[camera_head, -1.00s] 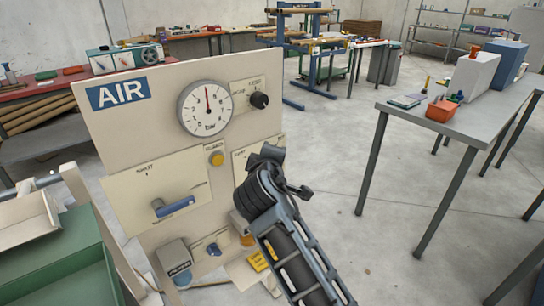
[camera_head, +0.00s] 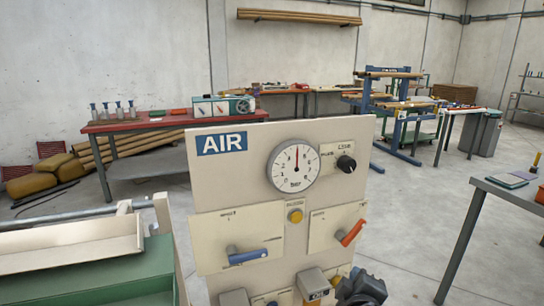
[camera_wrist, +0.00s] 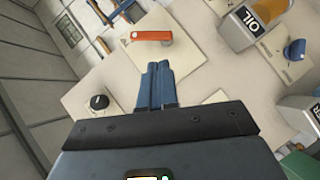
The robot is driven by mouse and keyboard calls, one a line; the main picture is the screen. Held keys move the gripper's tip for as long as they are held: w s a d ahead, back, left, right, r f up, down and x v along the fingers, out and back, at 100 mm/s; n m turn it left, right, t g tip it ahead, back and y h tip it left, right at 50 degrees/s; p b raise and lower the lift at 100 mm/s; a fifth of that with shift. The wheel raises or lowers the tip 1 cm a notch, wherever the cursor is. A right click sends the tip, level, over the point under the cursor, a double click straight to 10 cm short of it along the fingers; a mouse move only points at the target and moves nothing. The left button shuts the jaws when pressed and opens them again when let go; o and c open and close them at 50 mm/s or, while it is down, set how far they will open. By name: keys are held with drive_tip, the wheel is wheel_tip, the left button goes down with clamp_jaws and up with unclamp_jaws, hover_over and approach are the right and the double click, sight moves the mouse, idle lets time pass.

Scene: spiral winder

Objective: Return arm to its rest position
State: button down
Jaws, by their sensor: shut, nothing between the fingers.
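My gripper (camera_wrist: 157,85) is shut and empty in the wrist view, its two blue-grey fingers together in front of the beige AIR panel (camera_head: 345,140). Part of my arm's end shows as a dark shape at the bottom of the head view. The panel carries a round gauge (camera_head: 293,170), a black knob (camera_head: 346,164), a yellow button (camera_head: 295,216), a blue lever (camera_head: 248,256) and an orange-red lever (camera_head: 352,233). In the wrist view the orange lever (camera_wrist: 150,36) lies beyond the fingertips and apart from them. The black knob (camera_wrist: 99,102) is left of the fingers.
An OIL unit (camera_wrist: 250,22) sticks out from the panel at the upper right of the wrist view. A green machine (camera_head: 110,275) stands at the left. A grey table (camera_head: 515,193) is at the right. Open floor (camera_head: 420,215) lies between the panel and that table.

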drive_tip(key=s+f+m+y, duration=0.2)
drive_tip(key=s+f, duration=0.2)
drive_tip(key=s, duration=0.8)
drive_tip(key=s+f+m+y, duration=0.15)
drive_tip(key=s+f, duration=0.25)
drive_tip(key=s, duration=0.9)
drive_tip(key=s+r+m, duration=0.2)
drive_tip(key=s+r, duration=0.2)
drive_tip(key=s, duration=0.3)
drive_tip(key=s+d+r+m, duration=0.1)
drive_tip(key=s+r+m, duration=0.1)
drive_tip(key=s+r, duration=0.2)
drive_tip(key=s+d+r+m+t, duration=0.1)
drive_tip(key=s+r, duration=0.3)
drive_tip(key=s, duration=0.7)
drive_tip(key=shift+r+m+y, duration=0.35)
drive_tip(key=shift+m, duration=0.3)
drive_tip(key=shift+d, duration=0.1)
